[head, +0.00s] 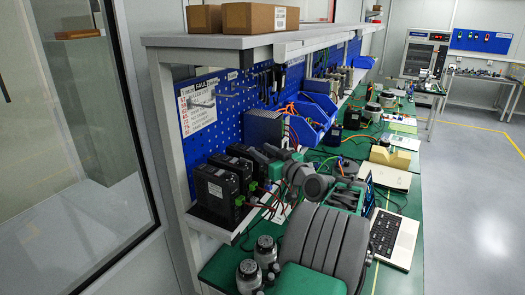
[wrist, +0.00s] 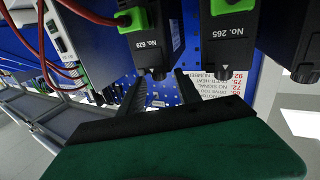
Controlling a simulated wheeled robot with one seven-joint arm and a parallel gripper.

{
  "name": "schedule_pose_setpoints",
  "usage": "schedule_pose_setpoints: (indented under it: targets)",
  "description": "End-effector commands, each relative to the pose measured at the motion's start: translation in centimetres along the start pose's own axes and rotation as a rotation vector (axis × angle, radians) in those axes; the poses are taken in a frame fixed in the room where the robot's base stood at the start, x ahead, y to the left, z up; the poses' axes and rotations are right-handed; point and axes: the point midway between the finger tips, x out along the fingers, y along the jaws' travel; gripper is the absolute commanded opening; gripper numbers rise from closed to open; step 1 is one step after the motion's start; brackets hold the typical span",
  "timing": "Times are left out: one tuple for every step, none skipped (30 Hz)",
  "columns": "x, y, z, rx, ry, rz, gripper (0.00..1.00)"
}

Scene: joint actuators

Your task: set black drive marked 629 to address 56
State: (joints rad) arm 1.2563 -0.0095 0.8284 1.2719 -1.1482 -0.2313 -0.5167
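The black drive marked 629 (wrist: 152,30) hangs into the top middle of the wrist view, with a green connector and red wire at its left. A short dark knob (wrist: 158,74) sticks out from its lower end. My gripper (wrist: 161,80) is open; its two dark fingers stand apart on either side of that knob, with no clear contact visible. No address reading is legible. In the head view my gripper (head: 262,158) is beside the row of black drives (head: 214,188) on the left shelf; their numbers are too small to read there.
A black drive marked 265 (wrist: 232,40) stands close right of drive 629. A grey-white unit (wrist: 60,35) with red wires is at the left. Behind is a blue pegboard (head: 228,118) with a printed notice (head: 197,108).

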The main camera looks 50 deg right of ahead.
Motion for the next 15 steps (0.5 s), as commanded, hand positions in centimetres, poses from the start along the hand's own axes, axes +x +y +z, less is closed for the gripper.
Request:
schedule_pose_setpoints:
  targets:
    - [-0.02, 0.00, 0.03, 0.000, 0.000, 0.000, 0.40]
    - [-0.03, 0.00, 0.03, 0.000, 0.000, 0.000, 0.40]
    - [-0.03, 0.00, 0.03, 0.000, 0.000, 0.000, 0.38]
    - [-0.03, -0.01, 0.02, 0.000, 0.000, 0.000, 0.35]
    - [-0.03, -0.01, 0.02, 0.000, 0.000, 0.000, 0.33]
    - [-0.04, -0.01, 0.02, 0.000, 0.000, 0.000, 0.29]
    - [-0.04, -0.01, 0.02, 0.000, 0.000, 0.000, 0.27]
    - [-0.04, -0.01, 0.02, 0.000, 0.000, 0.000, 0.24]
    - [-0.04, -0.01, 0.02, 0.000, 0.000, 0.000, 0.21]
    - [-0.04, -0.02, 0.02, 0.000, 0.000, 0.000, 0.19]
    - [-0.04, -0.02, 0.02, 0.000, 0.000, 0.000, 0.16]
    - [-0.04, -0.02, 0.02, 0.000, 0.000, 0.000, 0.13]
    - [-0.04, -0.02, 0.02, 0.000, 0.000, 0.000, 0.11]
    - [-0.04, -0.02, 0.02, 0.000, 0.000, 0.000, 0.08]
    - [-0.05, -0.02, 0.02, 0.000, 0.000, 0.000, 0.05]
